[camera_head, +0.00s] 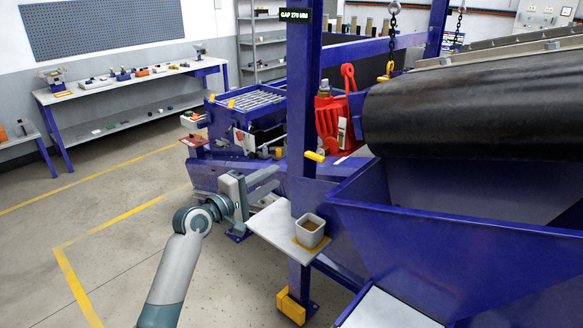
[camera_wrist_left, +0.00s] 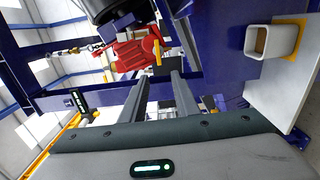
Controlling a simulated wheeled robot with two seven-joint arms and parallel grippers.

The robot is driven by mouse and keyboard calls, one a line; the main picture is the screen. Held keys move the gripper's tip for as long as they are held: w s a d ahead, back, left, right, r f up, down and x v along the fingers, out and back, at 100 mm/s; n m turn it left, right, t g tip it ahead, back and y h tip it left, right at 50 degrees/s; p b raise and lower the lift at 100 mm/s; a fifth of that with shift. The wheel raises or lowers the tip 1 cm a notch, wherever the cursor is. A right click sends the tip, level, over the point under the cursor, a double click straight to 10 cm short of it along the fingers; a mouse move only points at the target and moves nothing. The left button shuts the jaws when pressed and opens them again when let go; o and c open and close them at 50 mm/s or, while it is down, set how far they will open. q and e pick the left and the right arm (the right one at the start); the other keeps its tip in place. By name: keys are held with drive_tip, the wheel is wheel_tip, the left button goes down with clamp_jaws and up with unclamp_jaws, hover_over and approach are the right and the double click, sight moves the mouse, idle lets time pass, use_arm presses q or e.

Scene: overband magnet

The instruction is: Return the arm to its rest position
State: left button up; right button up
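My left arm reaches in from the bottom of the head view, bent at a teal-ringed joint. Its left gripper (camera_head: 272,180) is just left of the blue post, near a small shelf. The left wrist view shows the two grey fingers (camera_wrist_left: 160,78) apart with nothing between them. In that view a red device (camera_wrist_left: 135,52) lies beyond the fingertips, apart from them as far as I can tell. My right gripper is in neither view.
A white cup (camera_head: 310,230) with brown contents stands on the light shelf (camera_head: 268,222) by the blue post (camera_head: 303,120). A blue hopper (camera_head: 440,240) and black belt (camera_head: 470,105) fill the right. Open floor (camera_head: 110,215) lies left, with a workbench (camera_head: 130,85) behind.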

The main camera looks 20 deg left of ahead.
use_arm(q)
drive_tip(key=shift+f, duration=0.15)
